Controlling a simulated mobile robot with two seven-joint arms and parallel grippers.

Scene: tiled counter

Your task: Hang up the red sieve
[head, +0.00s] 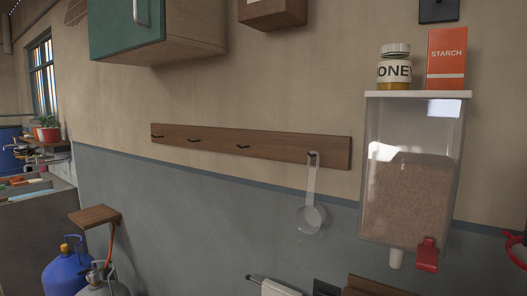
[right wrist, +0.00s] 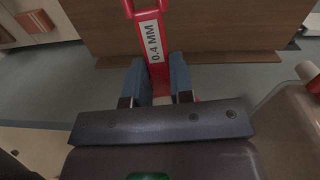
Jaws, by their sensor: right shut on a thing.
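The red sieve's handle (right wrist: 150,40), with a white "0.4 MM" label, is between the two blue-grey fingers of my right gripper (right wrist: 158,78) in the right wrist view. The gripper is shut on it. In the head view, a red curved part, seemingly the sieve's rim (head: 511,241), shows cut off at the right edge; the rest is out of frame. A wooden rail (head: 220,141) with several dark hooks is on the wall. A pale ladle (head: 312,215) hangs from its rightmost hook; the other hooks are empty. My left gripper is not in view.
A clear dispenser (head: 410,200) with a red tap stands right of the rail, carrying a honey jar (head: 394,68) and a starch box (head: 446,58). A teal cabinet (head: 126,28) is above the rail. Gas bottles (head: 66,268) stand lower left. The wall before the rail's left part is clear.

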